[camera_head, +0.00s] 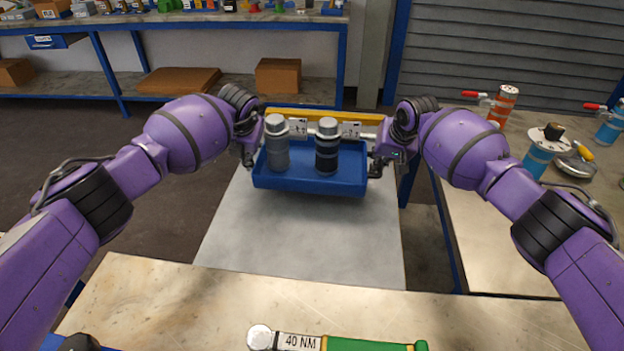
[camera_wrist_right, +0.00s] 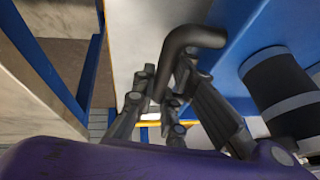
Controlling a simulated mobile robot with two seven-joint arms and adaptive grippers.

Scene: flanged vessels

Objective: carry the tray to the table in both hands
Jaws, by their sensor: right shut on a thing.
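The blue tray (camera_head: 310,184) is level in front of me, over the far part of a pale grey table top (camera_head: 300,240). I cannot tell whether it touches that top. A grey flanged vessel (camera_head: 277,150) and a dark flanged vessel (camera_head: 327,152) stand upright in it. My left gripper (camera_head: 249,152) is at the tray's left end; its fingers are too small to read. My right gripper (camera_head: 378,163) is at the right end. In the right wrist view its fingers (camera_wrist_right: 163,98) are shut around the tray's black handle (camera_wrist_right: 194,37), beside the blue wall (camera_wrist_right: 255,30).
A near bench (camera_head: 190,300) holds a green torque tool (camera_head: 370,345) marked 40 NM. A bench on the right (camera_head: 490,230) carries several vessels and red-handled clamps. A yellow bar (camera_head: 345,117) lies behind the tray. Shelves (camera_head: 200,20) stand at the back left.

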